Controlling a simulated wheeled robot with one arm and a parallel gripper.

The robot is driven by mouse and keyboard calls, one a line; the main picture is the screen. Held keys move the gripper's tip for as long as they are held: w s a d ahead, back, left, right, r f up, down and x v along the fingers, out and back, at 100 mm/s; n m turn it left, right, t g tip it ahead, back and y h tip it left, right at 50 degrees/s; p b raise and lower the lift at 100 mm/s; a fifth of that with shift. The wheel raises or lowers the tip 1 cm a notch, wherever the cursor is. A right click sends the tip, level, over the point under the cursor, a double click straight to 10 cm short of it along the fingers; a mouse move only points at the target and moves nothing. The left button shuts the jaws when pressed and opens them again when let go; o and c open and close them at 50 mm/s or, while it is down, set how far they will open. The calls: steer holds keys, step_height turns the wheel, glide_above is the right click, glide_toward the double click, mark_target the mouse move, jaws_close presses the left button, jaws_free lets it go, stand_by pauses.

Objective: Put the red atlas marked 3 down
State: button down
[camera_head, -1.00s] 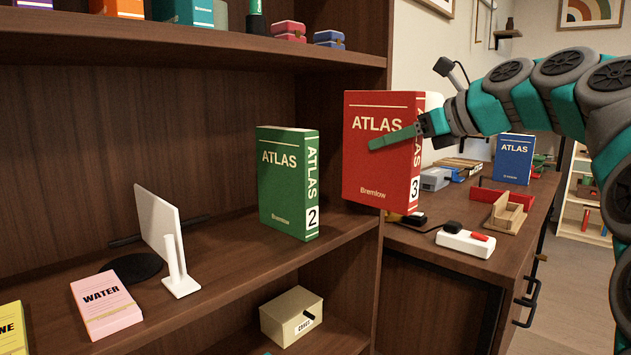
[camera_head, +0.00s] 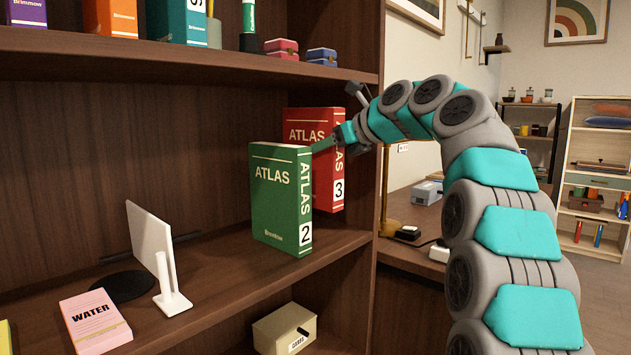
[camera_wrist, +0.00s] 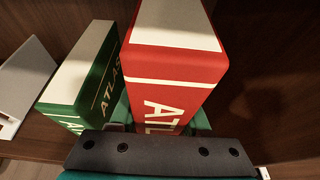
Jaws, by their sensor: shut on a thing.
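The red atlas marked 3 (camera_head: 328,165) is upright behind and right of the green atlas marked 2 (camera_head: 280,200), which hides part of it in the head view. My gripper (camera_head: 335,139) is shut on the red atlas near its upper part. In the wrist view the red atlas (camera_wrist: 178,62) fills the middle between my fingers, with the green atlas (camera_wrist: 85,80) close on its left. The red atlas's bottom edge is partly hidden, so I cannot tell whether it touches the shelf.
The upper shelf (camera_head: 190,62) is overhead. The bookcase's right side panel stands close to the red atlas. A cream box (camera_head: 285,328) is on the shelf below.

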mark_target(316, 181)
steer(key=shift+w+a+f+b, duration=0.15)
steer(key=shift+f+b, duration=0.7)
steer(key=shift+f, duration=0.7)
steer(key=shift+a+f+b, duration=0.1)
steer(key=shift+f+b, duration=0.75)
steer(key=shift+f, duration=0.7)
steer(key=shift+w+a+f, duration=0.15)
steer(key=shift+w+f, duration=0.05)
steer(key=shift+f, duration=0.25)
steer(key=shift+r, duration=0.1)
steer(key=shift+c, duration=1.8)
jaws_free()
